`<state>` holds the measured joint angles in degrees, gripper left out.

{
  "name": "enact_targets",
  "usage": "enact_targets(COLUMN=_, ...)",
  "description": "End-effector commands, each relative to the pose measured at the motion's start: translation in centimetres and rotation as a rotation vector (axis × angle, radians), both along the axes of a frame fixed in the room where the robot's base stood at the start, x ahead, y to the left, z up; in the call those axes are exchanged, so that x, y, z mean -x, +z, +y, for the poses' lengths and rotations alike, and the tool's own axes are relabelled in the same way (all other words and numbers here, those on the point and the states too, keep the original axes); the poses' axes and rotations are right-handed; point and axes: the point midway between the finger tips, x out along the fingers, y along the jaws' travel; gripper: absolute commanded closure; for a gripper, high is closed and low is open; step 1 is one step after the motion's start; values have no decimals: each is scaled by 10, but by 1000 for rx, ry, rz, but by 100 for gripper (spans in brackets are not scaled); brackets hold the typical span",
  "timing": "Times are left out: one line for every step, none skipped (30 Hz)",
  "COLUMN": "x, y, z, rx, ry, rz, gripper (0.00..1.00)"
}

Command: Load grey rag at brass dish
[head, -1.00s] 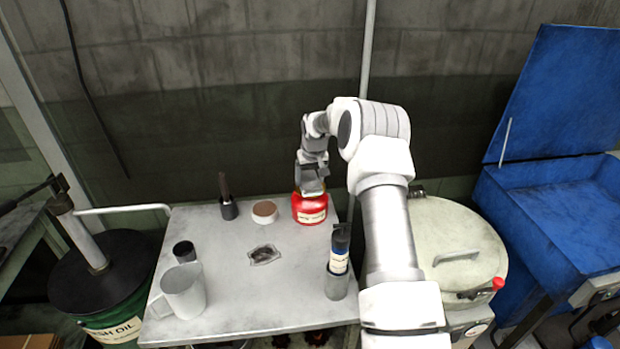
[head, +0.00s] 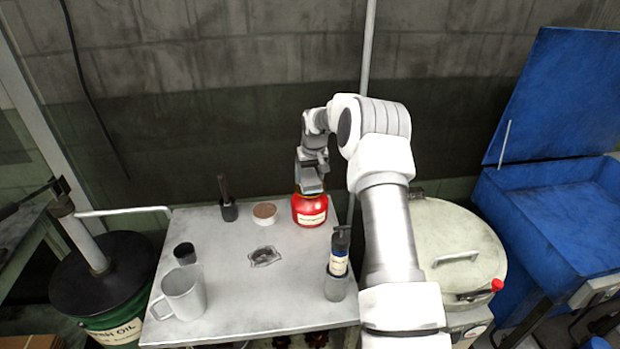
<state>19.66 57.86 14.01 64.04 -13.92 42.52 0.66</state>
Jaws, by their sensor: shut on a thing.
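My gripper (head: 312,173) is above the red can (head: 309,211) at the back right of the table, pointing down. It is shut on a small grey-green piece (head: 312,187), which looks like the grey rag. The piece is at the can's top; whether it touches is unclear. A thin yellowish edge (head: 298,193) shows at the can's top, perhaps the brass dish; the gripper and the held piece hide most of it. A flat dark-grey patch (head: 265,257) with a pale outline lies mid-table; I cannot tell what it is.
On the table (head: 225,290) stand a white mug (head: 183,295), a dark cup (head: 185,253), a brush in a holder (head: 229,208), a round tub (head: 265,212) and a pump bottle (head: 338,262). A lidded drum (head: 455,235) stands to the right.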

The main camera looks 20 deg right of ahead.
Motion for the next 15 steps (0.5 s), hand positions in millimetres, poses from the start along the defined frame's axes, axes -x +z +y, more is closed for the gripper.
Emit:
enact_targets(x=0, y=7, z=0, rx=0, ry=0, rz=-2, gripper=66)
enact_targets(x=0, y=9, z=0, rx=0, ry=0, rz=-2, gripper=66)
enact_targets(x=-1, y=13, z=0, rx=0, ry=0, rz=-2, gripper=66)
enact_targets(x=-1, y=15, z=0, rx=0, ry=0, rz=-2, gripper=66)
enact_targets(x=-1, y=18, z=0, rx=0, ry=0, rz=-2, gripper=66)
enact_targets(x=-1, y=21, z=0, rx=1, ry=0, rz=-2, gripper=66)
enact_targets(x=-1, y=24, z=0, rx=1, ry=0, rz=-2, gripper=66)
enact_targets(x=-1, y=26, z=0, rx=1, ry=0, rz=-2, gripper=66)
enact_targets(x=-1, y=29, z=0, rx=1, ry=1, rz=-2, gripper=66)
enact_targets(x=-1, y=32, z=0, rx=1, ry=1, rz=-2, gripper=66)
enact_targets(x=-1, y=34, z=0, rx=2, ry=1, rz=-3, gripper=66)
enact_targets(x=-1, y=37, z=0, rx=2, ry=1, rz=-3, gripper=66)
enact_targets(x=-1, y=40, z=0, rx=2, ry=1, rz=-3, gripper=66)
enact_targets(x=-1, y=42, z=0, rx=2, ry=1, rz=-3, gripper=66)
enact_targets(x=-1, y=45, z=0, rx=2, ry=1, rz=-3, gripper=66)
